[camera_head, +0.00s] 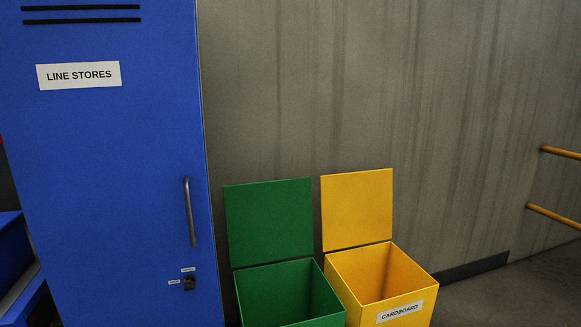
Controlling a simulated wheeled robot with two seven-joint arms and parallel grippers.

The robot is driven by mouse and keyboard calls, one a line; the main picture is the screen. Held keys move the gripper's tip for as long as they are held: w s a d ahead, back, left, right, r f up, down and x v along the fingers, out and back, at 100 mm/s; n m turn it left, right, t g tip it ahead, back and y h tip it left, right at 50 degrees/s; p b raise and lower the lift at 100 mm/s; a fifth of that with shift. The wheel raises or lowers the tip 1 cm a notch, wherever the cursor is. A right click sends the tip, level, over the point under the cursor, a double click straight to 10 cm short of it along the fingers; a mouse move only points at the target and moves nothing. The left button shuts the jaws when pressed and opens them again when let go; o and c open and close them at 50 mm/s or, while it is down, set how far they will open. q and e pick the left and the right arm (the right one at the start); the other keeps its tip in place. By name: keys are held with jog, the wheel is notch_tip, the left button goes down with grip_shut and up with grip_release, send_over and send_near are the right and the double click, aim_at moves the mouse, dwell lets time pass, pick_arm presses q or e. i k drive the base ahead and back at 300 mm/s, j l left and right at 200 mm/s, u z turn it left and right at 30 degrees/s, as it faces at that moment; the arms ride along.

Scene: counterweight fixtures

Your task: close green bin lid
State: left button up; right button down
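A green bin (329,318) stands at the bottom middle of the head view, against the grey wall. Its green lid (269,221) is open and stands nearly upright at the back of the bin. The part of the bin's inside that shows looks empty, and its lower part is cut off by the frame's bottom edge. Neither of my grippers is in view.
A yellow bin (346,290) labelled CARDBOARD stands right of the green bin, its yellow lid (357,210) also open. A tall blue locker (110,170) labelled LINE STORES stands at left. Yellow rails (553,216) stick out at far right. Floor shows at lower right.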

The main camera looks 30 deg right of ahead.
aim_at(270, 220)
jog(key=i+l+u, duration=0.15)
jog(key=l+u, duration=0.75)
jog(key=i+j, duration=0.05)
